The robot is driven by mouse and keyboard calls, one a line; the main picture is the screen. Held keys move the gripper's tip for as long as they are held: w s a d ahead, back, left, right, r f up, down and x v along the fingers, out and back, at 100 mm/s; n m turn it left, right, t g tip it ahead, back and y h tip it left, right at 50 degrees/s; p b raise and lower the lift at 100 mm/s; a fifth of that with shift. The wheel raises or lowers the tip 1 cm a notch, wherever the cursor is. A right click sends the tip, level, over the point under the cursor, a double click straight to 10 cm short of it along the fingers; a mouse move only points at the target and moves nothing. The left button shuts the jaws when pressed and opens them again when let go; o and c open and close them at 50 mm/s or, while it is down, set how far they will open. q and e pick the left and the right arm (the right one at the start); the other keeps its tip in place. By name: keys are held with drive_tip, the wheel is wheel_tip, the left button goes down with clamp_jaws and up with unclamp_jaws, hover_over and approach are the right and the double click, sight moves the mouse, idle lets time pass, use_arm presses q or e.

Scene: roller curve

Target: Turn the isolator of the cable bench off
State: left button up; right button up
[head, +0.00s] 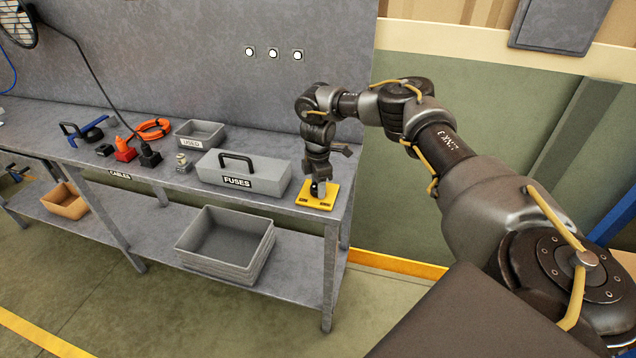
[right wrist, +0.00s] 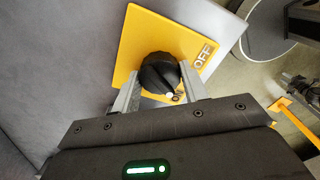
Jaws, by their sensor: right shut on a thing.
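The isolator is a yellow plate (head: 328,203) at the right front corner of the bench, with a black rotary knob on it. In the right wrist view the yellow plate (right wrist: 150,38) carries the word OFF on its right side, and the black knob (right wrist: 158,72) sits between my fingers. A white dot on the knob points to the plate's near side, by a second label partly hidden, not at OFF. My right gripper (head: 318,187) reaches down over the plate; in the right wrist view the gripper (right wrist: 160,85) is shut on the knob. My left gripper is not in view.
Left of the isolator on the bench (head: 215,110) stand a grey FUSES box (head: 270,178), a small grey tray (head: 200,133), a small knob-topped block (head: 183,163), red and black plugs and an orange cable (head: 152,129). A stack of grey bins (head: 225,243) sits on the lower shelf.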

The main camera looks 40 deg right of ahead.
drive_tip(key=n, duration=0.2)
drive_tip(key=shift+n+p, duration=0.3)
drive_tip(key=shift+n, duration=0.1)
drive_tip(key=n, duration=0.3)
drive_tip(key=shift+n, duration=0.3)
drive_tip(key=n, duration=0.4)
drive_tip(key=shift+n, duration=0.3)
drive_tip(key=shift+n+b, duration=0.4)
drive_tip(key=shift+n, duration=1.4)
drive_tip(key=o, duration=1)
wheel_tip(320, 180, up, 11)
drive_tip(key=shift+p, duration=0.3)
drive_tip(key=shift+s+f, duration=0.1)
drive_tip(key=shift+f, duration=0.1)
